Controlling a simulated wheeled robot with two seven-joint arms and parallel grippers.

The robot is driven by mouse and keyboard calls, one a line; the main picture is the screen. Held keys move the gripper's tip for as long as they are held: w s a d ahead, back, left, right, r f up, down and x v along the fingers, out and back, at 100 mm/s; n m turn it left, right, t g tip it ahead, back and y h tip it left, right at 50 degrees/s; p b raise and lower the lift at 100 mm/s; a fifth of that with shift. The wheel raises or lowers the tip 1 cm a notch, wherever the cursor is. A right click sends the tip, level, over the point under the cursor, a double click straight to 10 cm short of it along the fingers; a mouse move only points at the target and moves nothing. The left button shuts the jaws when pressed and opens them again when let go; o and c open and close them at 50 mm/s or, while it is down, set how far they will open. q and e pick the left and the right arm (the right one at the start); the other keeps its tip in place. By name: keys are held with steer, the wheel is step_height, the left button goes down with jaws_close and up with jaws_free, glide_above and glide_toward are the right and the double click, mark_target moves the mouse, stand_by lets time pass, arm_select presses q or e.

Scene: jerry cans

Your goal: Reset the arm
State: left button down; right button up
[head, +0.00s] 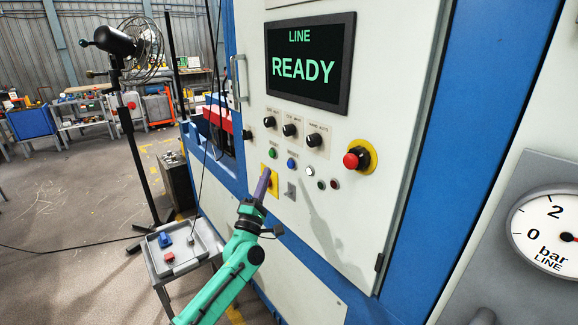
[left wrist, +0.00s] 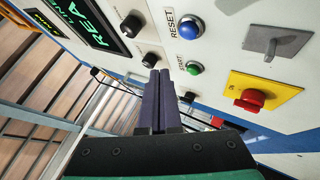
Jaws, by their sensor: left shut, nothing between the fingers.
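My left gripper (head: 264,178) is in front of the white control panel (head: 345,230), below the rows of buttons. Its purple fingers are shut with nothing between them. In the left wrist view the shut fingers (left wrist: 160,76) point toward the panel, left of a green START button (left wrist: 193,68) and a blue RESET button (left wrist: 196,27). A gap to the panel shows there; I cannot tell how wide. In the head view the green button (head: 273,153) and blue button (head: 292,163) are uncovered. My right gripper is not in view.
A screen reading READY (head: 310,65) is above three black knobs. A red emergency button (head: 356,160) is at their right. A yellow plate with a red switch (left wrist: 250,98) is close to the fingers. A small grey table (head: 200,258) and a fan (head: 145,45) are at left.

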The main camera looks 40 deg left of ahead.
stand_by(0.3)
arm_select(q)
step_height(320, 180, down, 19)
steer(key=d+m+g+h, duration=0.2)
steer(key=m+g+h, duration=0.2)
steer(key=m, duration=0.3)
steer(key=s+d+f+m+g+h, duration=0.1)
steer(key=s+f+m+g, duration=0.15)
steer(key=f, duration=0.45)
steer(key=s+d+f+m+g, duration=0.2)
steer(key=s+f, duration=0.1)
steer(key=f, duration=0.5)
steer(key=s+d+f+m+g+h, duration=0.1)
steer(key=s+f+m+g, duration=0.15)
steer(key=f, duration=0.45)
steer(key=s+d+f+m+g+h, duration=0.1)
steer(key=s+d+f+m+g, duration=0.2)
steer(key=s+f, duration=0.55)
steer(key=s+d+f+m+g, duration=0.2)
steer(key=s+d+f, duration=0.2)
steer(key=s+f, duration=0.45)
steer(key=s+d+f+m+g, duration=0.2)
steer(key=s+f+m+g, duration=0.1)
steer(key=s, duration=0.6)
steer(key=s+d+f+m+g, duration=0.2)
steer(key=s+f+m+g, duration=0.1)
steer(key=s, duration=0.7)
steer(key=shift+s+d+h, duration=0.2)
steer(key=shift+d+h, duration=0.1)
steer(key=shift+d, duration=0.1)
